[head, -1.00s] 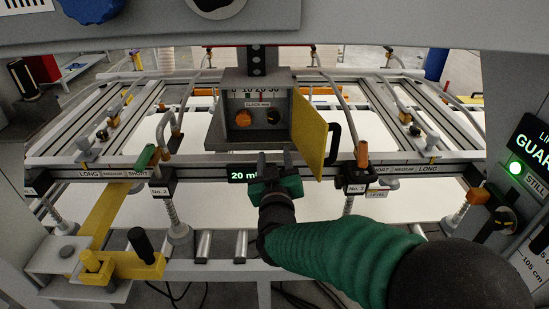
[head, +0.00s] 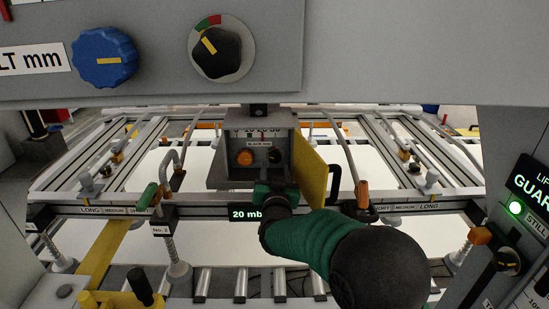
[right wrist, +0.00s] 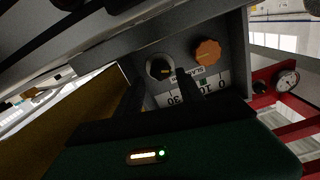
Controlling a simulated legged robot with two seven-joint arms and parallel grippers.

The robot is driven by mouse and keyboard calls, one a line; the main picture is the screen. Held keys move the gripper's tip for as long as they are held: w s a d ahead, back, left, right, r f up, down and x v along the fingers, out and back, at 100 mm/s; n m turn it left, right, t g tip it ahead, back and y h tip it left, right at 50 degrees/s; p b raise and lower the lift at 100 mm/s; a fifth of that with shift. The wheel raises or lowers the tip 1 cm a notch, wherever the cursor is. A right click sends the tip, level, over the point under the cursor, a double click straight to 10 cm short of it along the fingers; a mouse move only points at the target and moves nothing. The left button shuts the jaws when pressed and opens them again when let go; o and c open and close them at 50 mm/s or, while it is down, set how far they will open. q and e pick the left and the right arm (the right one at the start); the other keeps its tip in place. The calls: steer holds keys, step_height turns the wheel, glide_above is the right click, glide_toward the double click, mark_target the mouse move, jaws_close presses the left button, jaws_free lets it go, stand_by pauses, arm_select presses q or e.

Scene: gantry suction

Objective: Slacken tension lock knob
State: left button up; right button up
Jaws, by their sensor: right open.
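A grey box (head: 222,171) hangs at the middle of the frame with its yellow door (head: 311,170) swung open to the right. Inside are an orange knob (head: 244,158) on the left and a black knob (head: 274,156) on the right, with a slack scale beside them. I cannot read which is the tension lock knob. My right gripper (head: 274,188) is at the box's lower front edge. In the right wrist view its open fingers (right wrist: 157,98) point at the box, with the black knob (right wrist: 160,68) ahead between them and the orange knob (right wrist: 207,52) off to the right. My left gripper is out of view.
The yellow door stands close to the right of my right gripper. A panel overhead carries a blue knob (head: 104,58) and a black selector (head: 216,52). A display reading 20 mb (head: 246,213) sits on the frame rail.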

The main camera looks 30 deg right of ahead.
mark_target(275, 159)
steer(key=p+x, duration=0.1)
steer(key=x, duration=0.3)
steer(key=shift+w+d, duration=0.2)
steer(key=shift+w, duration=0.05)
steer(key=shift+c, duration=0.5)
jaws_close()
